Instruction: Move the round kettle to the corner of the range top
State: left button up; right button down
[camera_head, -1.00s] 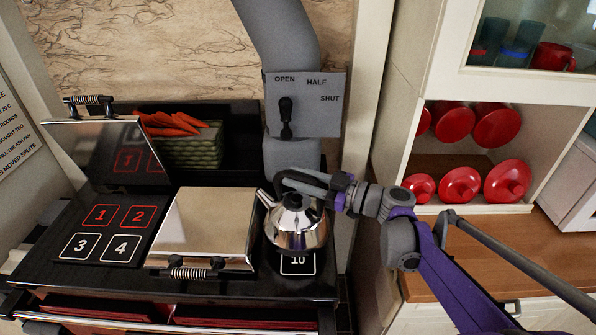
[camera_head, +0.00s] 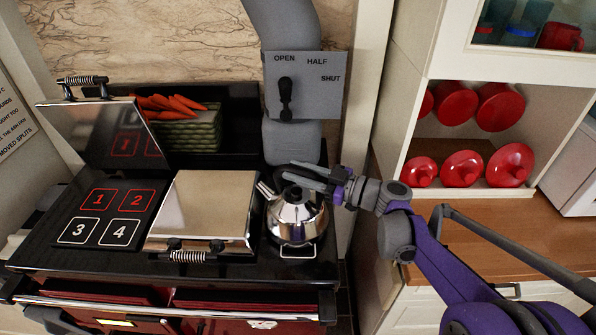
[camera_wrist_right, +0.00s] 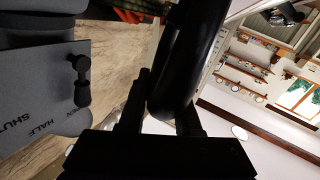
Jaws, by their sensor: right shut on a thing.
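The round kettle (camera_head: 295,220), shiny steel with a spout pointing left, is upright at the right end of the black range top (camera_head: 240,267). Its base covers most of a white-outlined square (camera_head: 298,256); I cannot tell whether it touches the surface. My right gripper (camera_head: 300,177) comes in from the right and is shut on the kettle's black handle. The right wrist view shows the dark fingers (camera_wrist_right: 160,115) at the thick black handle (camera_wrist_right: 183,60). My left gripper is not in view.
A closed steel lid (camera_head: 205,210) lies left of the kettle. A raised lid (camera_head: 105,135) stands above numbered squares (camera_head: 105,215). A grey flue box with a lever (camera_head: 305,85) is behind the kettle. A green crate of carrots (camera_head: 185,130) sits behind. Shelves of red dishes (camera_head: 460,168) stand right.

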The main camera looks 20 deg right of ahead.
jog(key=shift+f+b, duration=0.3)
jog(key=shift+f, duration=0.2)
grip_release()
dwell(0.7)
jog(key=shift+s+d, duration=0.1)
jog(key=v, duration=1.3)
jog(key=shift+s+d, duration=0.25)
dwell(0.3)
dwell(0.6)
